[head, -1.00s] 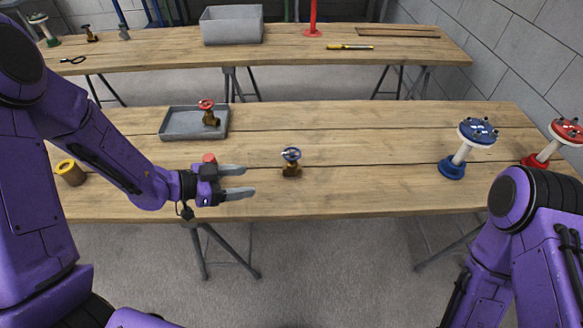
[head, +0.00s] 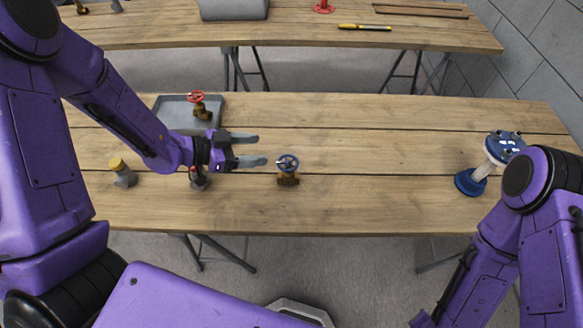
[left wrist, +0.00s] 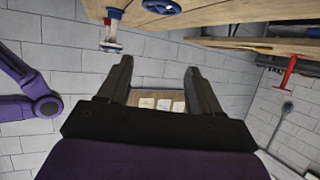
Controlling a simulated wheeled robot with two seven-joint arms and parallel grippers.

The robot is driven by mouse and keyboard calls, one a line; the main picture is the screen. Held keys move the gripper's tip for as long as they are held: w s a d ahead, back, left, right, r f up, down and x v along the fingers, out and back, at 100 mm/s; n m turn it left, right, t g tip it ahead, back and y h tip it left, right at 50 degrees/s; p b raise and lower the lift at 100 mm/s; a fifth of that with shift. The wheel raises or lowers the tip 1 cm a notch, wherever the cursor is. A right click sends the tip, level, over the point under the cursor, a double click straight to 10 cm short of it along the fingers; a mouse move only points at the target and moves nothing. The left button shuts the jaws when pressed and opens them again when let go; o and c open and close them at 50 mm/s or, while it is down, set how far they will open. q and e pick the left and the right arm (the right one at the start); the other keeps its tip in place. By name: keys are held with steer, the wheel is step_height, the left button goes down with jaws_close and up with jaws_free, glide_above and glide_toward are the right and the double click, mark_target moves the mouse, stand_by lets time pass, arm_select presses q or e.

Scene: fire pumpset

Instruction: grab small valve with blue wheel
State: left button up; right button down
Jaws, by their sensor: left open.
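The small brass valve with a blue wheel (head: 288,164) stands upright on the near wooden table, near the middle of the head view. My left gripper (head: 262,149) is open and empty, its fingers pointing right, with the tips just left of the valve and a little above it in the picture. They look apart from it. In the left wrist view both open fingers (left wrist: 160,88) show with nothing between them. There the blue wheel (left wrist: 162,6) is at the top edge, partly cut off. My right arm shows at the right, but its gripper is out of view.
A grey tray (head: 163,108) with a red-wheel valve (head: 201,107) lies behind my left forearm. A yellow-topped fitting (head: 123,172) and a red-topped fitting (head: 197,180) stand at the left. A blue flanged pipe (head: 488,163) stands at the right.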

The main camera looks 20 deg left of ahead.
arm_select(q)
steer(key=f+b, duration=0.8)
steer(key=f, duration=0.1)
steer(key=shift+s+a+f+b, duration=0.1)
steer(key=shift+s+f+b, duration=0.25)
steer(key=shift+b, duration=0.05)
steer(key=x, duration=0.3)
steer(key=p+x, duration=0.1)
steer(key=x, duration=0.2)
steer(key=p+x, duration=0.1)
steer(key=x, duration=0.3)
steer(key=shift+s+d+r, duration=0.1)
steer(key=shift+d+r, duration=0.1)
steer(key=shift+r, duration=0.2)
steer(key=shift+d+f, duration=0.1)
steer(key=shift+f, duration=0.05)
steer(key=c, duration=1.1)
jaws_close()
steer(key=shift+r, duration=0.2)
